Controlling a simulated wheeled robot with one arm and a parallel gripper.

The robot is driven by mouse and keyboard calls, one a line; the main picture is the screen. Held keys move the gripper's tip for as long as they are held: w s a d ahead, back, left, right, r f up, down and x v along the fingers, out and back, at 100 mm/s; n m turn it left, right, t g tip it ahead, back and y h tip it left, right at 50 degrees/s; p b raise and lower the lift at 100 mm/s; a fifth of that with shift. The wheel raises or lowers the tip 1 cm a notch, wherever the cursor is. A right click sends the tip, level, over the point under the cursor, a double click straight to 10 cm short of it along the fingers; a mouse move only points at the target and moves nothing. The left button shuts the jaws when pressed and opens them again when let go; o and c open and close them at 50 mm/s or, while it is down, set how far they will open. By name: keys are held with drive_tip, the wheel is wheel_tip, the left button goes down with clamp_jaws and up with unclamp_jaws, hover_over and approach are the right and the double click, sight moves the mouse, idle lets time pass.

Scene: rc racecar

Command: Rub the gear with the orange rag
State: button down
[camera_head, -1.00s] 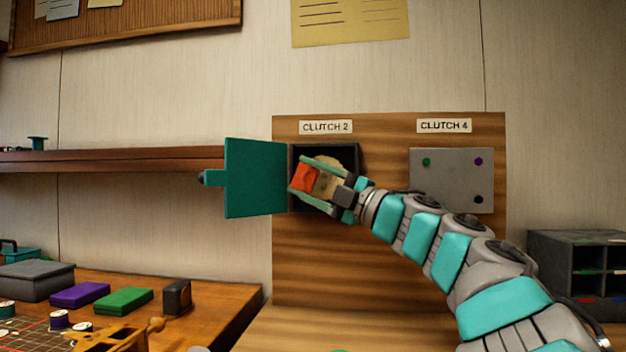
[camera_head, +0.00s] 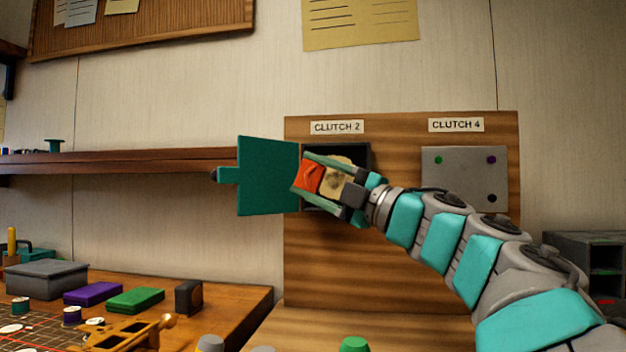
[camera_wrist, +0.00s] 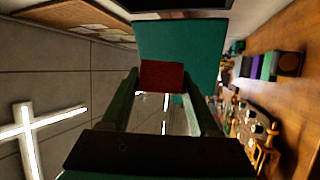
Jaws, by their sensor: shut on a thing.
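The orange rag (camera_head: 308,177) is held between the fingers of my gripper (camera_head: 307,178), at the opening of the box labelled CLUTCH 2 (camera_head: 364,160). In the wrist view the rag (camera_wrist: 161,75) looks dark red between the two green fingers. The gear (camera_head: 341,174) seems to be the tan shape in the box, mostly hidden behind my gripper. I cannot tell whether the rag touches it. The teal door (camera_head: 267,176) of the box stands open to the left, and it also shows beyond the rag in the wrist view (camera_wrist: 185,50).
A grey CLUTCH 4 panel (camera_head: 464,180) is closed on the wooden board (camera_head: 400,275) at right. A shelf (camera_head: 120,160) runs left of the door. The bench at lower left holds a grey box (camera_head: 45,279), a purple block (camera_head: 92,294) and a green block (camera_head: 136,300).

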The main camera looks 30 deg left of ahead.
drive_tip(key=s, duration=0.1)
drive_tip(key=s+d, duration=0.1)
drive_tip(key=s, duration=0.1)
drive_tip(key=shift+b, duration=0.3)
idle(0.7)
